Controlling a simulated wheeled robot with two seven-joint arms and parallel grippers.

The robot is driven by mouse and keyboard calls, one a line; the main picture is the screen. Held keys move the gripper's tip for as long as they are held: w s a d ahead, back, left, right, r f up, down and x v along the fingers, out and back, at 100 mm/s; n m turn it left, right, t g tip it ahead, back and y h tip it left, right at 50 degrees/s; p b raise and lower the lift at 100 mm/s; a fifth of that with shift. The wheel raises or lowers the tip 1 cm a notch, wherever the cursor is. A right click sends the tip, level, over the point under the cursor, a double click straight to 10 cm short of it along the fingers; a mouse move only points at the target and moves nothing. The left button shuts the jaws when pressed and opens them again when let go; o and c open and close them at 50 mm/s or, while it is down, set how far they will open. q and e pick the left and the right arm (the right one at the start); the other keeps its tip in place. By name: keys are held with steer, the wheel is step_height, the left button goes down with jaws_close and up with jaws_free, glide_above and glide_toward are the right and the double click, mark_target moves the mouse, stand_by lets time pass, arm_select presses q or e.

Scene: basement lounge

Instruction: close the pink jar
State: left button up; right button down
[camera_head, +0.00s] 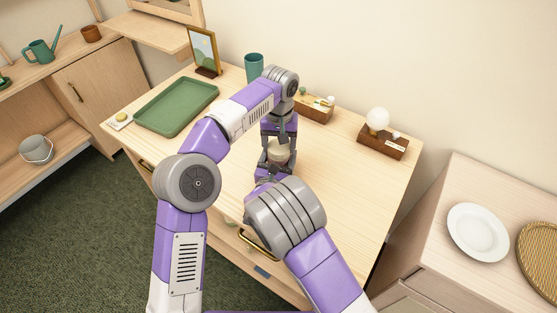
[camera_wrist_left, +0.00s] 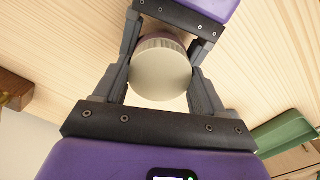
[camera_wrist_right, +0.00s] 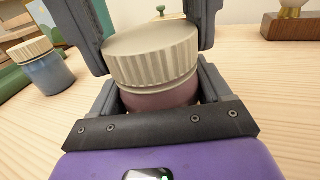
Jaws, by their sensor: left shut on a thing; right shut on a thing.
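The pink jar (camera_wrist_right: 160,99) stands upright in the right wrist view, with a cream ribbed lid (camera_wrist_right: 150,55) on its top. The lid also shows from above in the left wrist view (camera_wrist_left: 160,75) and small in the head view (camera_head: 279,153). My left gripper (camera_head: 279,146) reaches down from above and is shut on the lid, one finger on each side. My right gripper (camera_head: 268,172) comes in low from the front and is shut on the jar's pink body. The lid sits over the jar's mouth; I cannot tell how tightly. The jar's lower part is hidden.
A blue jar with a cream lid (camera_wrist_right: 45,70) stands nearby in the right wrist view. The wooden top (camera_head: 355,180) also bears a green tray (camera_head: 176,107), a picture frame (camera_head: 205,52), a teal cup (camera_head: 254,67) and a lamp on a wooden block (camera_head: 382,142). The right front is clear.

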arm_select(q)
steer(key=m, duration=0.6)
steer(key=shift+d, duration=0.15)
arm_select(e)
steer(key=shift+s+a, duration=0.1)
steer(key=shift+a, duration=0.2)
arm_select(q)
steer(key=m, duration=0.3)
steer(key=shift+m, duration=0.3)
steer(key=m, duration=0.3)
steer(key=shift+m, duration=0.4)
steer(key=m, duration=0.4)
steer(key=o, duration=1.2)
steer(key=shift+c, duration=0.2)
arm_select(e)
steer(key=shift+d, duration=0.15)
arm_select(q)
steer(key=shift+r, duration=2.2)
arm_select(e)
steer(key=shift+d, duration=0.1)
